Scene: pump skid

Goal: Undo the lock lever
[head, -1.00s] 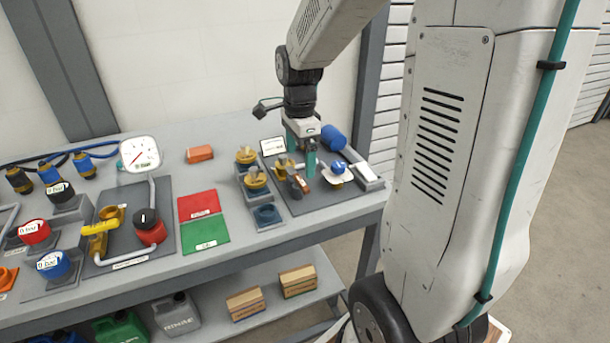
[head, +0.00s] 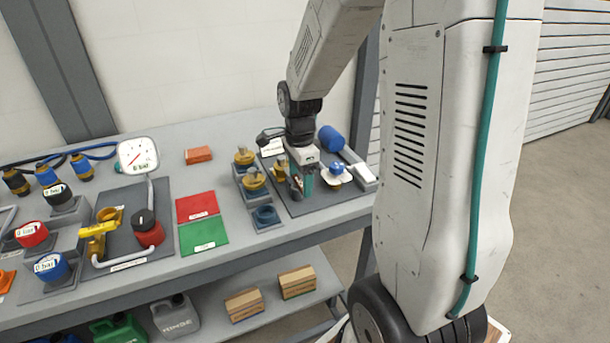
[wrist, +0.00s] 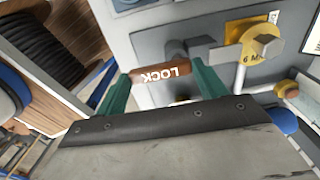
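The lock lever (wrist: 160,74) is a brown bar with "LOCK" on it, upside down in the wrist view. It lies between the two teal fingers of my gripper (wrist: 160,88), which are spread wide. Its ends come close to both fingers; I cannot tell whether they touch. In the head view my gripper (head: 303,182) is low over the dark plate at the right end of the bench, and the lever is mostly hidden by the fingers.
A yellow-brown fitting with a grey hex head (wrist: 262,44) stands right of the lever. A blue-topped part (head: 337,169) and a blue cylinder (head: 331,138) are close to my gripper. Red (head: 196,207) and green (head: 203,235) mats lie farther left.

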